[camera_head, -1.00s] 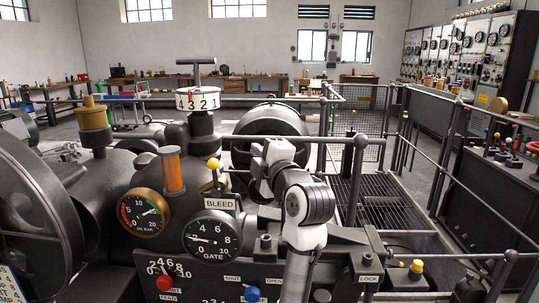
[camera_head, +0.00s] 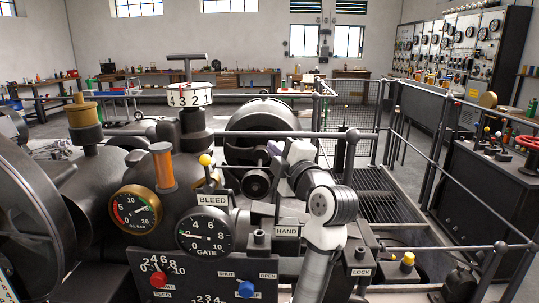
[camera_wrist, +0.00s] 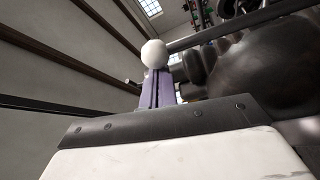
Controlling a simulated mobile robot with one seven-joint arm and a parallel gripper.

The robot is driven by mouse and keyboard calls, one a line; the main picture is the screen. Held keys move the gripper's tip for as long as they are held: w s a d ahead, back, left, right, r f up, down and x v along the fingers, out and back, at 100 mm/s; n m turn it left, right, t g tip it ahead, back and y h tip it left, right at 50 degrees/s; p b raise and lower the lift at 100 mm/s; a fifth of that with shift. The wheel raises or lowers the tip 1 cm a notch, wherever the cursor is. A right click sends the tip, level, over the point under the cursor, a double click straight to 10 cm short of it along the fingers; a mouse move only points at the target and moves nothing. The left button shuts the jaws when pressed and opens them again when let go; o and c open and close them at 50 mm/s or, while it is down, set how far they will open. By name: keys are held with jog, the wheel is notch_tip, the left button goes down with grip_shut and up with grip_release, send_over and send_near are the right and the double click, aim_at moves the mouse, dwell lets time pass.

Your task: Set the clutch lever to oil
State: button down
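My gripper (camera_wrist: 157,72) shows purple fingers close together, pointing away from the wrist camera. A white ball knob (camera_wrist: 154,53) is at their tips; I cannot tell whether they grip it or only meet it. In the head view my gripper (camera_head: 272,148) is beyond my white and grey wrist, near the dark machine parts, and its fingertips are mostly hidden. No plate reading clutch shows. A plate reading HAND (camera_head: 287,231) stands on the machine below my arm. No lever plate reading oil shows; the oil bar gauge (camera_head: 135,208) is at the left.
A yellow-knobbed lever (camera_head: 206,160) stands above the BLEED plate (camera_head: 212,199). The gate gauge (camera_head: 205,232), red feed knob (camera_head: 159,279) and blue knob (camera_head: 245,289) are in front. A dark rail (camera_head: 290,134) crosses close by my gripper. Railings (camera_head: 440,178) border the right side.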

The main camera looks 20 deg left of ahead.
jog(key=w+d+f+m+t+b, duration=0.2)
jog(key=d+m+b, duration=0.2)
jog(key=d, duration=0.3)
jog(key=w+d+f+m+t+h+b, duration=0.1)
jog(key=w+d+f+m+t+b, duration=0.1)
jog(key=d+m+b, duration=0.3)
jog(key=shift+d+f+t+b, duration=0.55)
jog(key=shift+d+b, duration=0.3)
jog(key=shift+d, duration=0.4)
jog(key=shift+w+d+f+m, duration=0.15)
jog(key=shift+m, duration=0.15)
jog(key=s+d, duration=0.2)
jog(key=s, duration=0.7)
jog(key=shift+s+d+f+b, duration=0.15)
jog(key=shift+d+f+b, duration=0.05)
jog(key=shift+d+b, duration=0.2)
